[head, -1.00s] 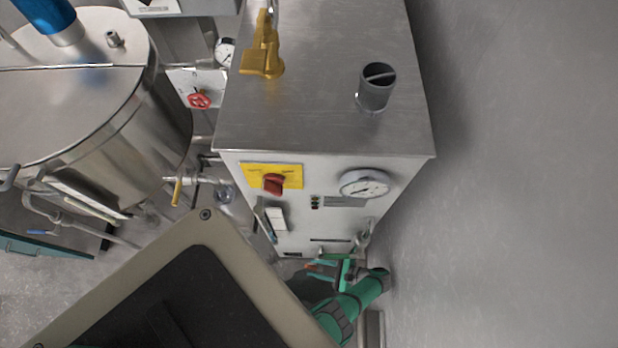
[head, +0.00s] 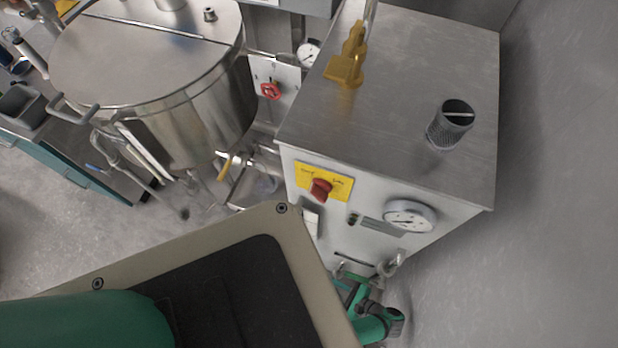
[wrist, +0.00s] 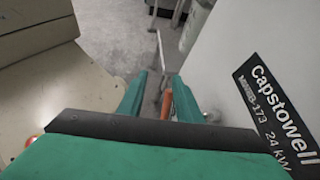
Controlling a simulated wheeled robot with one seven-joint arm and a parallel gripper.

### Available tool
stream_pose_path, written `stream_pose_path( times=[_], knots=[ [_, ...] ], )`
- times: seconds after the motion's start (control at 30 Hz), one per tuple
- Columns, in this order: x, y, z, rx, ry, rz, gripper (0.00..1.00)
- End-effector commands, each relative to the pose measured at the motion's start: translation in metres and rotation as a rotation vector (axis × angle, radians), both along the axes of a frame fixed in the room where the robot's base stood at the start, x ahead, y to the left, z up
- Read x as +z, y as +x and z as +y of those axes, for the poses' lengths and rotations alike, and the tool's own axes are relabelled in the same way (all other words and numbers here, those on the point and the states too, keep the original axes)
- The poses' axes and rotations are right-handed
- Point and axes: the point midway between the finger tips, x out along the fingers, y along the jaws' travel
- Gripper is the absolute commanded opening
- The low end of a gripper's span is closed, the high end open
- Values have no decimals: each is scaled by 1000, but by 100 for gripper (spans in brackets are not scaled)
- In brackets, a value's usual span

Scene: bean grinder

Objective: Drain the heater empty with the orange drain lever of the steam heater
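The steam heater (head: 318,220) is a steel-topped box with a white front, a round gauge (head: 410,215) and a red knob (head: 321,188) on a yellow plate. My green gripper (head: 352,290) is low by its front, partly hidden behind my own body. In the wrist view my gripper (wrist: 161,80) has its fingers apart, with the heater's labelled face on the right. The orange drain lever (wrist: 167,104) shows between the fingers, nearer the right one. A gap shows on its left; I cannot tell whether the right finger touches it. The lever is not clear in the head view.
Bare floor (head: 520,270) lies to the right.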

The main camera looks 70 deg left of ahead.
Motion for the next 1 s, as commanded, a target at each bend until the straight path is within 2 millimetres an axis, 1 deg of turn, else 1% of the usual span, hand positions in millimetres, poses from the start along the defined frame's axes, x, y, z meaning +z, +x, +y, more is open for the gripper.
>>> stream_pose_path(
  times=[0.03, 0.17, 0.4, 0.73, 0.83, 1.0],
  knots=[
    [6, -5, -2, -1, 0, 0, 32],
    [21, -16, -8, -3, -1, -1, 32],
    [42, -59, -29, -2, -2, 1, 32],
    [52, -78, -39, 1, 0, 0, 32],
    [56, -89, -43, 2, 0, 1, 32],
    [60, -96, -47, 2, 1, 1, 32]
  ],
)
